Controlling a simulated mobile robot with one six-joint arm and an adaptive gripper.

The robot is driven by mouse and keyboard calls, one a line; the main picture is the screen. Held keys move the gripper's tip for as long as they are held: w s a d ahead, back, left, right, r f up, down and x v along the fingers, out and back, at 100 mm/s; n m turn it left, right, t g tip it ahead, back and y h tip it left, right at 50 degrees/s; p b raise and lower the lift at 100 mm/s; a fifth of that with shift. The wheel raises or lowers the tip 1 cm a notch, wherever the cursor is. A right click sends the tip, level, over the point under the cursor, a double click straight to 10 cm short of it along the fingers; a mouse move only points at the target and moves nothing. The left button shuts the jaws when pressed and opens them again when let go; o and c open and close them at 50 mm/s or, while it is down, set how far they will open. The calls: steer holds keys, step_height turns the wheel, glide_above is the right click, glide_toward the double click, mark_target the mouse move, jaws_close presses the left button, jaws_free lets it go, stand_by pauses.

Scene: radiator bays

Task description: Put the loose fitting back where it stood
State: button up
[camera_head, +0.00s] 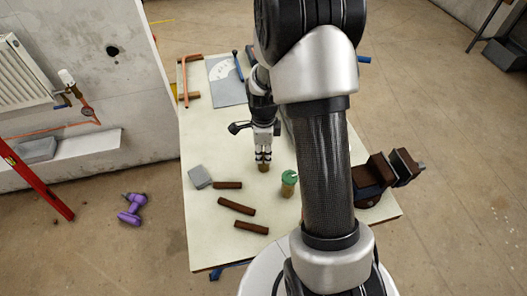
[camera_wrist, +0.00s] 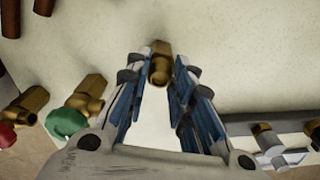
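A small brass fitting (camera_wrist: 160,65) is between or just beyond the fingertips in the wrist view. In the head view the fitting (camera_head: 263,168) shows low under my gripper (camera_head: 263,156), at the table top. In the wrist view the fingers of my gripper (camera_wrist: 165,62) stand apart. The fitting lies close to the left finger, with a narrow gap at the right one. Whether it touches a finger, and whether it rests on the table, I cannot tell.
The pale table (camera_head: 215,235) carries brown bars (camera_head: 237,207), a grey block (camera_head: 200,177) and a green-capped valve (camera_head: 289,183). A brown vise (camera_head: 375,178) is at the right edge.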

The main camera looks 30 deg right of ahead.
steer(key=o, duration=0.4)
